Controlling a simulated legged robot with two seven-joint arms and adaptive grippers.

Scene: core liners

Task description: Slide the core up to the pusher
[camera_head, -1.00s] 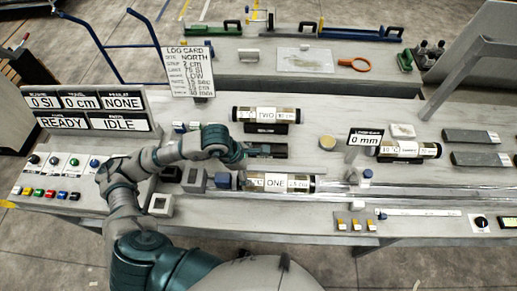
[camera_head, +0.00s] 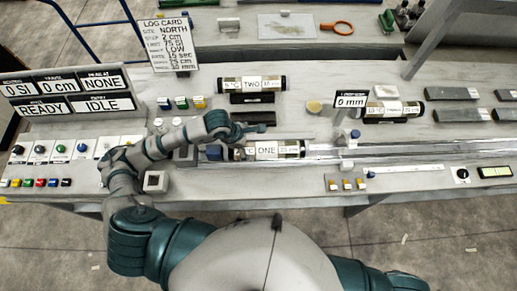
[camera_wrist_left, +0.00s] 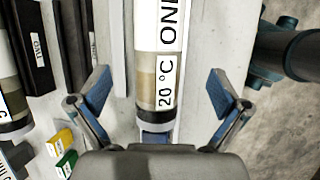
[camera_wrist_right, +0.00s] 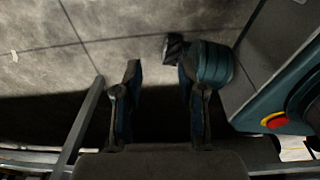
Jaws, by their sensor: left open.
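The core labelled ONE (camera_head: 288,149), a clear tube with dark ends, lies in a long clear channel in the head view. It also fills the middle of the left wrist view (camera_wrist_left: 158,72). A blue block (camera_head: 214,153), probably the pusher, is left of its left end; a blue piece (camera_wrist_left: 155,137) shows at that end in the left wrist view. I cannot tell whether they touch. My left gripper (camera_wrist_left: 160,95) is open, its fingers apart on either side of the core's end. My right gripper (camera_wrist_right: 160,85) is open and empty, over floor.
The core labelled TWO (camera_head: 251,84) lies on a dark cradle behind. A third core (camera_head: 393,108) lies at right, near a 0 mm sign (camera_head: 350,100). Knobs and coloured buttons (camera_head: 40,182) are at left.

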